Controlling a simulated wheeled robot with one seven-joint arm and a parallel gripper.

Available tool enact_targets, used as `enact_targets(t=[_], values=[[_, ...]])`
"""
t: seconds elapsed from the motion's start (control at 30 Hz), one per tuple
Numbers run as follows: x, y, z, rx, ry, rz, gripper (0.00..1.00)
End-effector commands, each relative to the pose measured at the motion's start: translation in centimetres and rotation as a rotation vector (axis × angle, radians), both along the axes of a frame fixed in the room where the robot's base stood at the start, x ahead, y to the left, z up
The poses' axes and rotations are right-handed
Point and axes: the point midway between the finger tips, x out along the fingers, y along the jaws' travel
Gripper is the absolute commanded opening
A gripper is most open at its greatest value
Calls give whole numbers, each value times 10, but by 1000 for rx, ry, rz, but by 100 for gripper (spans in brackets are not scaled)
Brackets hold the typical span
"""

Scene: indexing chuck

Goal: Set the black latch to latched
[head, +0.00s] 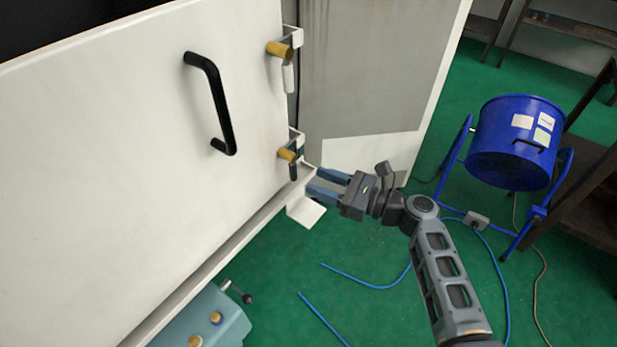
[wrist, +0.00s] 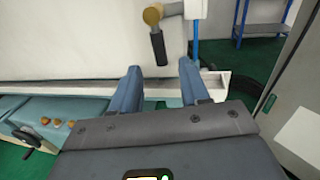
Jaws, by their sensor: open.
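The black latch (head: 293,172) is the lower of two latches on the right edge of the white door. Its black handle hangs down from a brass pivot, beside a pale bracket. In the wrist view the black latch (wrist: 158,48) is ahead of the fingers, roughly in line with the gap between them. My gripper (head: 316,181) is open and empty, just right of the latch, fingers pointing at it. In the wrist view the open gripper (wrist: 160,68) shows both blue fingers apart, with no visible contact with the handle.
The upper latch (head: 288,78) has a pale handle, also hanging down. A black door handle (head: 218,105) is left of the latches. A pale ledge (head: 305,211) juts out below. A blue fan (head: 515,143) stands at right. Blue hoses lie on the green floor.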

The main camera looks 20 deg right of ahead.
Motion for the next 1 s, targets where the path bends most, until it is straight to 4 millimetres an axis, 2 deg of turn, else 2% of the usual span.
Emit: enact_targets(t=[0.1,0.23,0.77,0.87,0.97,1.0], values=[[-11,-12,-1,0,0,-2,45],[-16,-18,0,1,1,0,45],[-18,-19,0,-1,1,0,45],[-26,-17,-10,-37,1,-9,45],[-46,-14,-34,-143,-2,-37,45],[-59,-13,-46,-209,-6,-50,45]])
